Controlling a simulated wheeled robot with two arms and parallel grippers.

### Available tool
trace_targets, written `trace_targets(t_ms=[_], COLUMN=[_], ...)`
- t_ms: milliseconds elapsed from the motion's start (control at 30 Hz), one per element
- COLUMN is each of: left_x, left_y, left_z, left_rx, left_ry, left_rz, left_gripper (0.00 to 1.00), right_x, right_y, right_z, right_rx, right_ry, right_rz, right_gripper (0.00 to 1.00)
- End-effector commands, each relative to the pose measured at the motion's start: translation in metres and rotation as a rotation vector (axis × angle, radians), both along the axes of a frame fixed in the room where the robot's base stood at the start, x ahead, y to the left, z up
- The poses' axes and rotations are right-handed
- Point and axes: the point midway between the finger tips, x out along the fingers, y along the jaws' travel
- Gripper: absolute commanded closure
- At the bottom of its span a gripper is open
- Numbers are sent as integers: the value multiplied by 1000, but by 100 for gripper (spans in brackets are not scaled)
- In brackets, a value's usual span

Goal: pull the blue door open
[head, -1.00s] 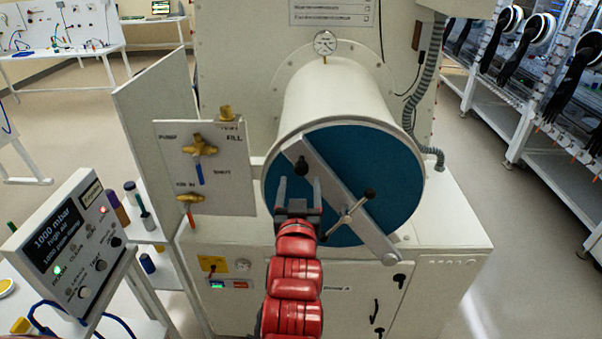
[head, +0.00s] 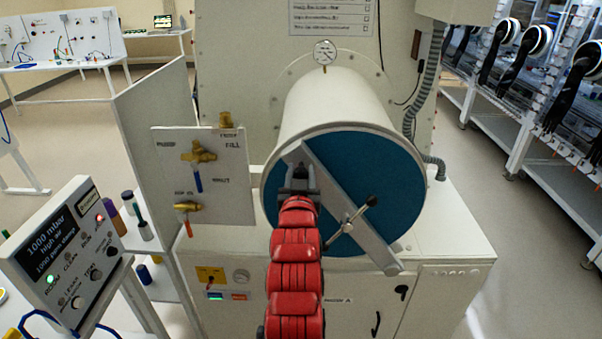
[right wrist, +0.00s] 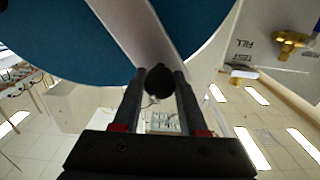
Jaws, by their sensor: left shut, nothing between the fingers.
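The blue door (head: 385,175) is a round disc on the front end of a white cylinder, and it sits flush against the rim. A grey bar (head: 345,215) crosses it diagonally from upper left to lower right. A spoked handle (head: 347,222) with black knobs sits at the bar's middle. My right gripper (head: 299,178) is at the bar's upper left end. In the right wrist view, a black knob (right wrist: 158,80) stands between its fingertips (right wrist: 160,88) with little or no gap; a firm grip cannot be made out. My left gripper is not in view.
A valve panel (head: 225,165) with brass fittings stands left of the cylinder. A display box (head: 65,245) is at the lower left. A gauge (head: 325,52) sits on top of the cylinder. Open floor lies to the right (head: 500,215).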

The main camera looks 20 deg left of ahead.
Motion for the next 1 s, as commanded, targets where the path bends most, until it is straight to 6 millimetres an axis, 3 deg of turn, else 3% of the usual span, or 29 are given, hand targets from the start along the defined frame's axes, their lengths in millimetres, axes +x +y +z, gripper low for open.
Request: trace_targets(t_ms=[33,200,1000], left_x=[0,0,0], left_y=[0,0,0], left_z=[0,0,0], left_rx=[0,0,0], left_ry=[0,0,0], left_rz=[0,0,0], left_gripper=[100,100,100], right_x=[0,0,0], right_y=[0,0,0], right_z=[0,0,-1], right_rx=[0,-1,-1], right_ry=[0,0,1], right_rz=[0,0,0], right_gripper=[69,99,100])
